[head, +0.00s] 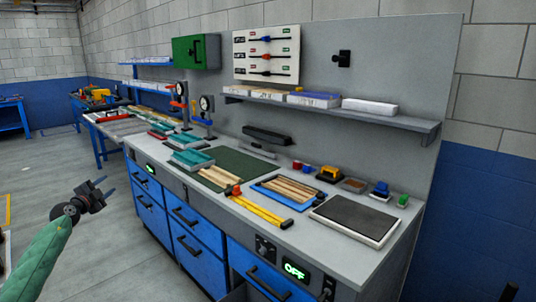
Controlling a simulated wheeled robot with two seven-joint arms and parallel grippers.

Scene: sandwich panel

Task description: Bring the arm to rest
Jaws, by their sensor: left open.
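My left arm (42,258), in a green sleeve, comes in from the lower left. My left gripper (107,187) is open and empty. It hangs in the air over the grey floor, left of the workbench and apart from it. I do not make out my right gripper; a small dark shape at the bottom right corner is too cut off to name.
The workbench (330,256) has blue drawers, and one at the bottom front looks slightly open. On its top are a green mat (236,165), a yellow level (258,211), a blue tray of wooden strips and a dark pad (355,218). Open floor lies left.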

